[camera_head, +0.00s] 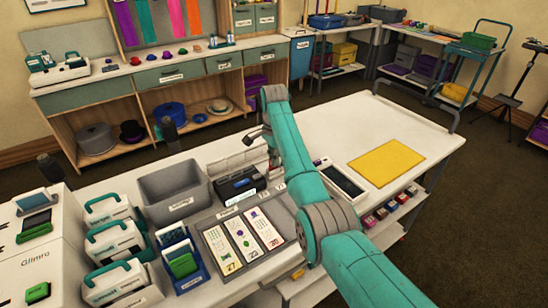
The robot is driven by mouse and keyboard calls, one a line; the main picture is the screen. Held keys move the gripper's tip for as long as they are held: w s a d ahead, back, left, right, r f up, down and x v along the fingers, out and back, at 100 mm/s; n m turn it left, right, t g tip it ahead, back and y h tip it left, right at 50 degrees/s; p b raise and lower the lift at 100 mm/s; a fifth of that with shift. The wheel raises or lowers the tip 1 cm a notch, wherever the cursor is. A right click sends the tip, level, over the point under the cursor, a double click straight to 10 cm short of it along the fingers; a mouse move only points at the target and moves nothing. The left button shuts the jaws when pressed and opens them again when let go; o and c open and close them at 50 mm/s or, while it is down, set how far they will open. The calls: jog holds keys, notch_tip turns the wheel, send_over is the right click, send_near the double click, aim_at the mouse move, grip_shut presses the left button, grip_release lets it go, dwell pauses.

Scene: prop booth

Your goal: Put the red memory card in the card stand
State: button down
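I cannot clearly make out a red memory card. Small red and dark blocks (370,221) sit on a shelf under the right side of the white table; they are too small to identify. No stand is certain: a blue holder with a green piece (183,265) stands at the front left, and a black holder (238,183) stands behind the card tray. My teal arm reaches across the table from the lower right. Its wrist is above the back edge, right of the black holder. A dark end part (254,136) shows there; the fingers cannot be made out.
A grey tray (208,222) holds three printed cards (243,237). An empty-looking grey bin (164,190) stands behind it, with several white and teal devices (113,246) at left. A black-screened tablet (342,180) and yellow mat (386,161) lie right of my arm. The far right tabletop is clear.

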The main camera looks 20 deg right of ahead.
jog(key=shift+f, duration=0.6)
jog(key=c, duration=1.2)
grip_release()
jog(key=shift+c, duration=0.2)
jog(key=shift+r, duration=3.75)
